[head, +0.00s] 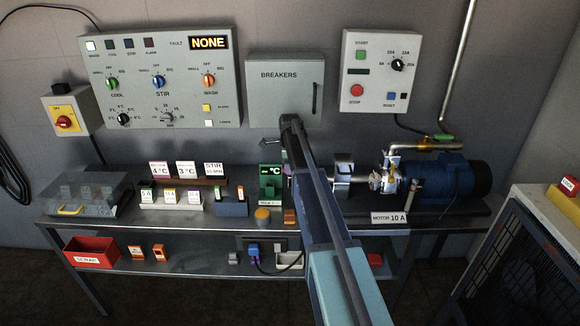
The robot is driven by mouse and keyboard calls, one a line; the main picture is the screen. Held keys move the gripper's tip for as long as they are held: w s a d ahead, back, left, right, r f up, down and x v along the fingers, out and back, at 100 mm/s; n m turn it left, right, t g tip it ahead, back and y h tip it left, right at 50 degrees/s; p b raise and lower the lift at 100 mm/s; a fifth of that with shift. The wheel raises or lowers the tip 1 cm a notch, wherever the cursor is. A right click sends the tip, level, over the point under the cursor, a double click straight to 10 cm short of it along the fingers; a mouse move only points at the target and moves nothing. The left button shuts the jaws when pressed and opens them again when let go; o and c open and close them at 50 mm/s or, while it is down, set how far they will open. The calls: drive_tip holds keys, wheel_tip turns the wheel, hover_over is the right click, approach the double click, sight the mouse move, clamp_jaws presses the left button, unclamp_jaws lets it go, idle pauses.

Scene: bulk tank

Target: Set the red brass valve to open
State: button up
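Pump pipework with brass-coloured fittings (388,180) stands on the bench, right of centre, in front of a blue motor (450,183). A pale metal pipe (428,146) runs above it. A small yellow-orange part (396,152) shows at the pipe's left end, and a green handle (443,137) lies along the pipe near the wall riser. I cannot make out a clearly red valve handle or its setting. My arm crosses the middle of the view. My gripper (270,142) seems to be the small dark part left of the arm's far end, well left of the pipework; its fingers are unclear.
A grey breaker box (284,91) hangs behind my arm's far end. Control panels (160,78) (382,70) flank it. Left on the bench (100,219) stand a clear-lidded case (82,193) and label cards. A green display (270,184) stands close left of my arm.

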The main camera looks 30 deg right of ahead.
drive_tip(key=shift+o, duration=0.5)
drive_tip(key=shift+r, duration=0.1)
wheel_tip(320, 180, up, 11)
drive_tip(key=p, duration=1)
drive_tip(key=shift+f+p, duration=0.2)
drive_tip(key=shift+p, duration=0.2)
